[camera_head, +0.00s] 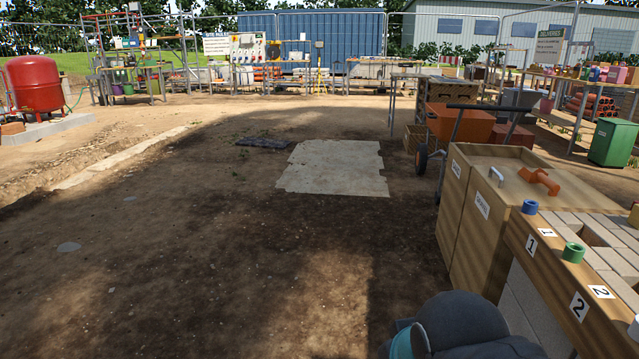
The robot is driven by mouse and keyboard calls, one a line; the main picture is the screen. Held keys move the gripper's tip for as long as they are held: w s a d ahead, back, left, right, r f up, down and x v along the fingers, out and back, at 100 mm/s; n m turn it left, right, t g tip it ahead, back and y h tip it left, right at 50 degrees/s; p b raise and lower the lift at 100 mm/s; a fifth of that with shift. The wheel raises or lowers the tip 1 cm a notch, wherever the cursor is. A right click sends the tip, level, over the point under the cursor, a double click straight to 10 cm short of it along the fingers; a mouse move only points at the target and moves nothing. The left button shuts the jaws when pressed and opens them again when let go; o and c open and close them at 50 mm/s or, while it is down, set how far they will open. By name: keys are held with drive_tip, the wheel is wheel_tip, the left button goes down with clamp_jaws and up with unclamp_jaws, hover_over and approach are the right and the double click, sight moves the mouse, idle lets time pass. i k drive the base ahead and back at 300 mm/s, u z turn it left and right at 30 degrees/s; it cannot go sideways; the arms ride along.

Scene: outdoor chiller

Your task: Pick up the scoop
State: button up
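An orange plastic object (540,180) with a short handle-like part lies on top of a wooden box (492,222) at the right. It may be the scoop, but it is too small for me to be sure of its shape. Nothing touches it from above. No other thing that I can make out as a scoop shows. Dark grey rounded links of my own arm with a teal ring show at the bottom edge, right of the middle. My gripper is not in view.
A wood-edged bench (553,262) with number labels bears a blue ring (530,207) and a green ring (573,252). A wheeled hand truck (421,159) stands behind the box. A red tank (34,84) stands far left. The dirt ground (210,240) is open.

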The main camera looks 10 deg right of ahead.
sight(539, 177)
drive_tip(key=i, duration=1.75)
drive_tip(key=z, duration=1.15)
drive_tip(key=i, duration=0.85)
drive_tip(key=z, duration=1.05)
